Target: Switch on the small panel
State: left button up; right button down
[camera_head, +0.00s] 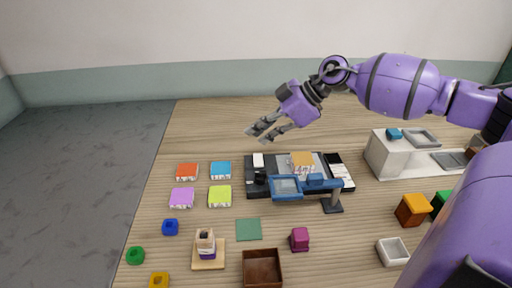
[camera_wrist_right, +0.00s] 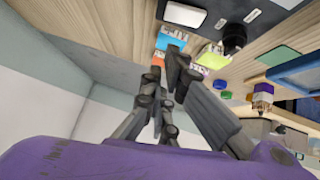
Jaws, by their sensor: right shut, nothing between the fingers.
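A dark panel board (camera_head: 317,159) lies on the table in the head view. At its left end are a white rectangular piece (camera_head: 258,160) and a black knob (camera_head: 260,176); both also show in the wrist view, the white piece (camera_wrist_right: 185,14) at the top and the knob (camera_wrist_right: 235,36) to its right. A small blue-framed panel (camera_head: 287,188) with a pale face stands in front of the board; I cannot tell whether it is lit. My right gripper (camera_head: 259,136) is shut and empty, above and behind the board's left end, apart from it. My left gripper is not in view.
Several coloured blocks (camera_head: 187,171) lie left of the board. A wooden box (camera_head: 262,268), a green square (camera_head: 248,229) and a magenta cube (camera_head: 300,239) lie in front. A white unit (camera_head: 388,154) stands at right. The table behind the board is clear.

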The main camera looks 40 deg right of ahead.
aim_at(258, 159)
jog(key=f, duration=0.2)
jog(key=w+f, duration=0.1)
jog(key=shift+a+f, duration=0.25)
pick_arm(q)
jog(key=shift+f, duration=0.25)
pick_arm(e)
jog(key=shift+d+f, duration=0.1)
jog(key=shift+f, duration=0.5)
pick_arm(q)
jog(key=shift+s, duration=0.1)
pick_arm(e)
jog(key=shift+w+d+f+g+b, duration=0.15)
jog(key=shift+w+f+g+b, duration=0.1)
jog(key=shift+f+g+b, duration=0.15)
jog(key=shift+w+d+f+m+y, duration=0.15)
jog(key=shift+w+f+m+y, duration=0.05)
jog(key=shift+m+y, duration=0.1)
jog(key=shift+s+r, duration=0.15)
jog(key=shift+s, duration=0.1)
pick_arm(q)
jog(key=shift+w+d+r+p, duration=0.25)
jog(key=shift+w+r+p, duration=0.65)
jog(key=shift+p, duration=0.15)
pick_arm(e)
jog(key=shift+s+a+r, duration=0.1)
jog(key=shift+s+a, duration=0.4)
jog(key=shift+s, duration=0.05)
